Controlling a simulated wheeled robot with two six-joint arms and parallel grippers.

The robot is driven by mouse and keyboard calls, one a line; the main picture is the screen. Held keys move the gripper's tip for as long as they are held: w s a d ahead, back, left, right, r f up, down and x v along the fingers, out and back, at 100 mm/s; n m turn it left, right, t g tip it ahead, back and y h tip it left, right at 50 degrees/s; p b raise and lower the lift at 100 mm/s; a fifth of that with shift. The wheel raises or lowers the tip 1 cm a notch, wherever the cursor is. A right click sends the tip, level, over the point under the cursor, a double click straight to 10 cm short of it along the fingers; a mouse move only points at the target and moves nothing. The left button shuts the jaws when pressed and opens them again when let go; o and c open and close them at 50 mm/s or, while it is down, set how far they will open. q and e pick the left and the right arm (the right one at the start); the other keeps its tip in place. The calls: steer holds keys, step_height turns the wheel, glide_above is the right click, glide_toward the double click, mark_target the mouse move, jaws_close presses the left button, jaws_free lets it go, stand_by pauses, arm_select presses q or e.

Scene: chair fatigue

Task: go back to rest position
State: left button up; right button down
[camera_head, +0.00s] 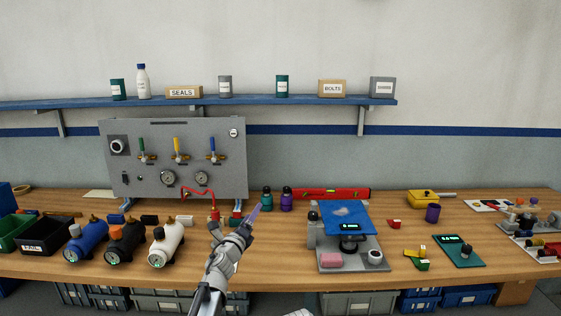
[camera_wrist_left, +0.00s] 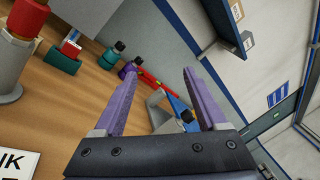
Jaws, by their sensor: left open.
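My left gripper (camera_head: 253,215) reaches up over the workbench from the bottom of the head view, left of the blue-topped device. In the left wrist view its two purple fingers (camera_wrist_left: 158,98) stand well apart with nothing between them. My right gripper is not clearly in view; only a small pale piece shows at the bottom edge of the head view.
The wooden workbench (camera_head: 285,260) holds blue (camera_head: 88,238), black (camera_head: 126,240) and white (camera_head: 166,243) cylinders, a grey valve panel (camera_head: 180,185), teal (camera_head: 267,198) and purple (camera_head: 287,199) bottles, a red level (camera_head: 335,193), and a blue-topped device (camera_head: 345,220). A blue shelf (camera_head: 300,100) hangs behind.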

arm_select(q)
steer(key=s+a+f+n+g+y+p, duration=0.25)
steer(key=s+f+n+g+y, duration=0.6)
steer(key=s+f+n, duration=0.7)
steer(key=s+d+f+n+g, duration=0.1)
steer(key=s+d+n+g, duration=0.1)
steer(key=s, duration=0.6)
steer(key=s+d+f+n+g+h+p, duration=0.1)
steer(key=s+d+f+n+g, duration=0.1)
steer(key=s+n+g, duration=0.2)
steer(key=s+d+f+n+g, duration=0.1)
steer(key=s+d+n+g, duration=0.1)
steer(key=s, duration=0.9)
steer(key=shift+s+f+n+g+h, duration=0.35)
steer(key=shift+n+g, duration=0.5)
steer(key=shift+g, duration=0.4)
